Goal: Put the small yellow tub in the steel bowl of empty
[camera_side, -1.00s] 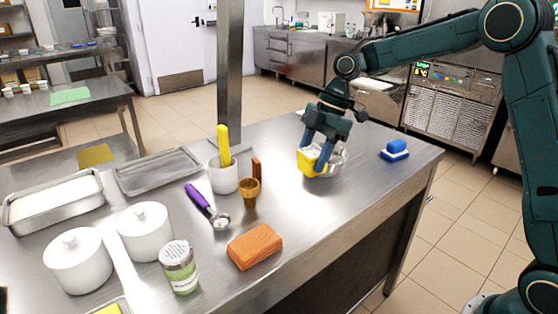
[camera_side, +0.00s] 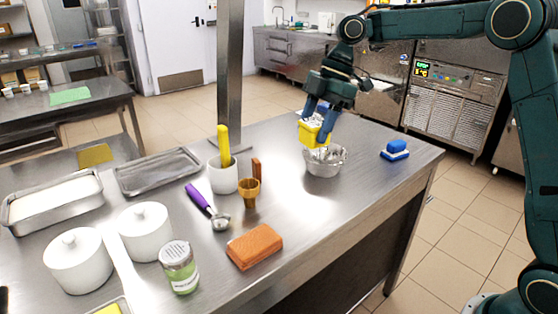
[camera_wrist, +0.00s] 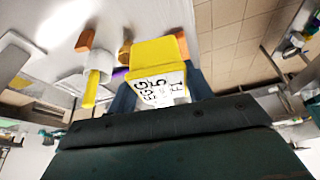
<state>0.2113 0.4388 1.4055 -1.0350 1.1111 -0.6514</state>
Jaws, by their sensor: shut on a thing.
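The small yellow tub (camera_side: 315,132) is between the fingers of my gripper (camera_side: 318,118), which is shut on it. In the side view the tub is raised above the table, over the left and back part of the steel bowl (camera_side: 326,165). The bowl stands on the table, and the tub hides part of its rim. In the wrist view the tub (camera_wrist: 158,62) fills the space between my gripper's fingers (camera_wrist: 158,82), with a white label showing dark lettering. The bowl cannot be made out in the wrist view.
A blue-and-white brush (camera_side: 395,150) lies right of the bowl. To the left are a white crock (camera_side: 223,178) with a yellow handle, a brown cup (camera_side: 249,192), a purple-handled scoop (camera_side: 208,208) and an orange block (camera_side: 255,246). The table's right front is clear.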

